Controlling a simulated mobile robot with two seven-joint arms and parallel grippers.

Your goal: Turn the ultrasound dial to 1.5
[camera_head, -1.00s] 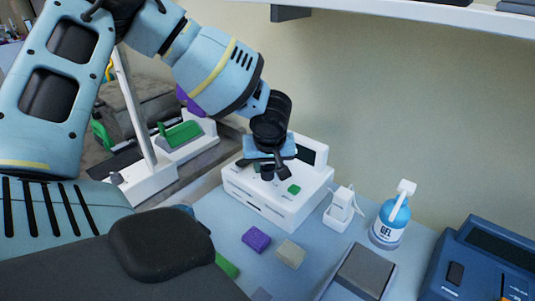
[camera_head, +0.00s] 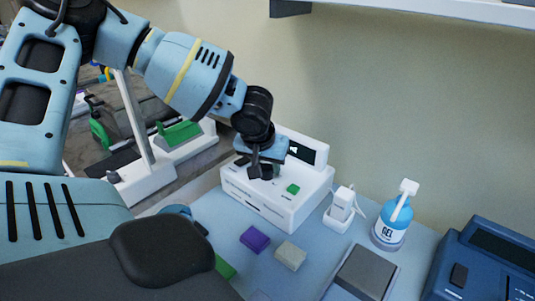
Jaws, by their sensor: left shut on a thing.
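The ultrasound unit (camera_head: 262,203) is a white box with a dark display (camera_head: 294,147) on its raised back part and a green button (camera_head: 293,189) on its top. My left gripper (camera_head: 260,171) reaches down over the unit's top, left of the green button. It is shut on the dial, which is mostly hidden by the fingers. The dial's marks and the setting cannot be read. My right gripper is not in view.
An ultrasound probe in a white holder (camera_head: 338,219) and a gel bottle (camera_head: 389,232) stand right of the unit. Purple (camera_head: 255,239) and beige (camera_head: 290,256) blocks lie in front. A grey box (camera_head: 365,275) and a blue device (camera_head: 480,262) are at right; a shelf (camera_head: 440,10) hangs above.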

